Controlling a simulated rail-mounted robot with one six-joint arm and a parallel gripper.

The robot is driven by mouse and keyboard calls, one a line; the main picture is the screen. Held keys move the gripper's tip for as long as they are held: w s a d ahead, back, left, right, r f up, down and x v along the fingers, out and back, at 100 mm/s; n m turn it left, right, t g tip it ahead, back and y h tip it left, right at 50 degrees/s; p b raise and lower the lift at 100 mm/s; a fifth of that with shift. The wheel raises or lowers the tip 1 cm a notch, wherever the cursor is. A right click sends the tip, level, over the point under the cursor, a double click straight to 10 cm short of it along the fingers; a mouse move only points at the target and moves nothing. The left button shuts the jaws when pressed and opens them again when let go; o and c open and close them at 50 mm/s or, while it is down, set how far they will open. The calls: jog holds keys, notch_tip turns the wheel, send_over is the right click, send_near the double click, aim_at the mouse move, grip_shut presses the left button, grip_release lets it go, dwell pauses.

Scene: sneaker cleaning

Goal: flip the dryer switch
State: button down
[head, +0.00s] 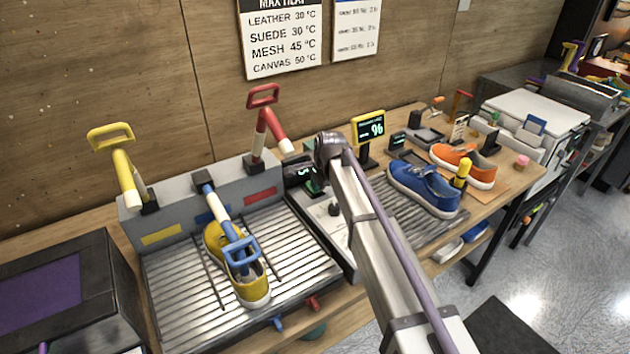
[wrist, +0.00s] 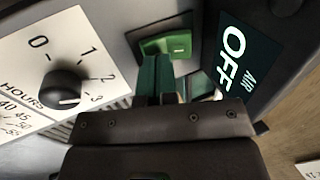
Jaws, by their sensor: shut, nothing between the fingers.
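The green dryer switch (wrist: 172,44) sits in a recess in the grey panel at the upper middle of the wrist view. My gripper (wrist: 158,68) is shut with nothing between its fingers. Its dark green fingertips are right below the switch in the picture; I cannot tell whether they touch it. A dark display (wrist: 240,62) right of the switch reads "OFF" and "AIR". In the head view, my arm reaches over the panel (head: 318,212) and hides most of the gripper and the switch.
An hours dial (wrist: 62,86) stands left of the switch. Left of the panel, a yellow shoe (head: 256,287) lies on a ribbed metal tray (head: 180,290). A blue shoe (head: 425,190) rests on a rack to the right. A small yellow-framed display (head: 370,128) stands behind my arm.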

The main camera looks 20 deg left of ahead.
jog(key=p+v, duration=1.1)
jog(key=v, duration=0.2)
jog(key=shift+s, duration=0.3)
jog(key=shift+d, duration=0.1)
